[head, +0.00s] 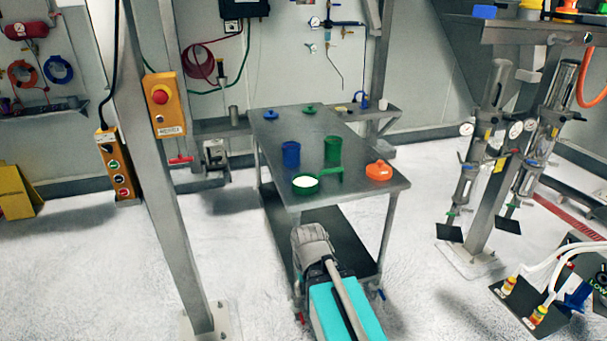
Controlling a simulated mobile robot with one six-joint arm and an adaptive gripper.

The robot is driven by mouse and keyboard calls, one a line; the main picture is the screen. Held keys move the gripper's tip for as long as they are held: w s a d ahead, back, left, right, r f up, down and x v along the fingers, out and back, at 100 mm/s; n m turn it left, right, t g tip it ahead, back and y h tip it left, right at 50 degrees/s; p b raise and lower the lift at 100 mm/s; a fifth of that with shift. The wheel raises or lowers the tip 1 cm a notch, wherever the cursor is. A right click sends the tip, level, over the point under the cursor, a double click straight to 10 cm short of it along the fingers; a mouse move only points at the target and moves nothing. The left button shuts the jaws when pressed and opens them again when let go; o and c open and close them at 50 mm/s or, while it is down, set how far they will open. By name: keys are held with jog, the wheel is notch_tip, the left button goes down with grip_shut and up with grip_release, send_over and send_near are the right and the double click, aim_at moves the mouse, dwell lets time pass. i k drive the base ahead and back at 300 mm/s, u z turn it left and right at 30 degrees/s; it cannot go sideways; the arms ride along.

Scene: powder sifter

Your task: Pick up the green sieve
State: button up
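The green sieve (305,185) lies on the near part of the grey metal table (350,140) in the head view. It is a round green ring with a white inside, and a green handle reaches to the right. I cannot tell whether the white is mesh or powder. A grey part of my arm shows in front of the table's near edge, below the sieve. I cannot make out my gripper's fingers. Nothing is seen touching the sieve.
A blue cup (291,154) and a green cup (333,149) stand behind the sieve. An orange lidded item (379,171) sits right of it. Blue (271,114) and green (309,109) lids lie at the back. A steel post (155,160) rises left; floor around the table is mostly clear.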

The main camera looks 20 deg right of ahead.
aim_at(304, 184)
jog(key=z, duration=0.1)
jog(key=i, duration=0.95)
jog(key=z, duration=0.45)
